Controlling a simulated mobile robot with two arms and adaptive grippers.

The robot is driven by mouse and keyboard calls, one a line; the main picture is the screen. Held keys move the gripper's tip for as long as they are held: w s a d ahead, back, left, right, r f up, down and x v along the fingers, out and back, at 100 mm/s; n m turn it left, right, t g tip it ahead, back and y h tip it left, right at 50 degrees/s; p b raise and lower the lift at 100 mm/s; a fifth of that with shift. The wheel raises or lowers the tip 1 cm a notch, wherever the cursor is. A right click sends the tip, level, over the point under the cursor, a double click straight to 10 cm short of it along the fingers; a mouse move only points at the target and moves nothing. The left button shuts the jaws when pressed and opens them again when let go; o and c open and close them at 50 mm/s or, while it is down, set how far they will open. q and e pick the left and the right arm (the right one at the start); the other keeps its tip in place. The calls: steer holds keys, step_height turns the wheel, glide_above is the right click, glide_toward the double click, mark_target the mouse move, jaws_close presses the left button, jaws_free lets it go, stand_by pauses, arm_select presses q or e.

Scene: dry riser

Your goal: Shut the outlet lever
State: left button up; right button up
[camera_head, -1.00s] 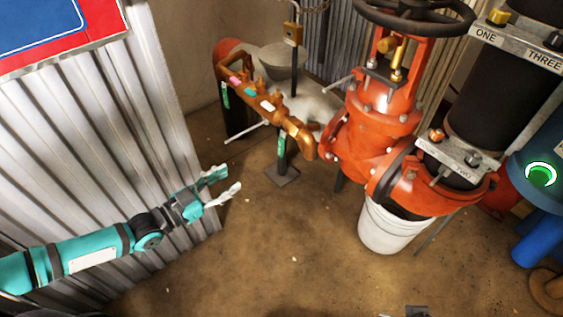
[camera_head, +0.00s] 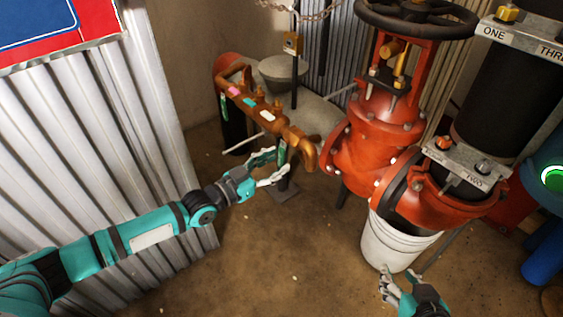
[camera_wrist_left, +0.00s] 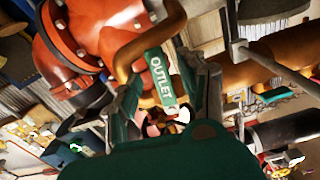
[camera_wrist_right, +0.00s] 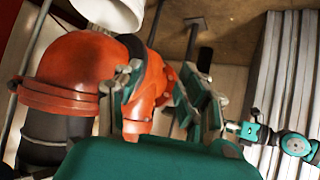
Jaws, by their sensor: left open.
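The outlet lever (camera_head: 282,152) is a green handle hanging down near the right end of the copper pipe. In the left wrist view its "OUTLET" label (camera_wrist_left: 160,78) shows between my two fingers, in front of the copper pipe bend. My left gripper (camera_head: 274,166) is open, with its fingertips at the lever in the head view. I cannot tell whether they touch it. My right gripper (camera_head: 400,276) is open and empty, low in front of the white bucket (camera_head: 392,242).
The copper pipe (camera_head: 262,108) carries coloured tags and a second green lever (camera_head: 223,105) at its left. A large red valve (camera_head: 375,150) with a black handwheel (camera_head: 417,14) stands to the right. Corrugated metal (camera_head: 95,140) borders the left side. The brown floor (camera_head: 270,255) is mostly clear.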

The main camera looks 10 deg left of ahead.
arm_select(q)
steer(key=shift+x, duration=1.3)
arm_select(e)
steer(key=shift+w+a+r+t, duration=0.2)
steer(key=shift+w+r+t, duration=0.2)
steer(key=shift+w+r, duration=0.1)
steer(key=shift+w+a+r+t, duration=0.2)
steer(key=shift+w+r+t, duration=0.15)
steer(key=shift+r+t, duration=0.1)
arm_select(q)
steer(key=shift+c, duration=0.4)
jaws_close()
steer(key=shift+d+f, duration=0.1)
steer(key=shift+f, duration=0.1)
arm_select(e)
steer(key=shift+w+d+f, duration=0.1)
steer(key=shift+d, duration=0.05)
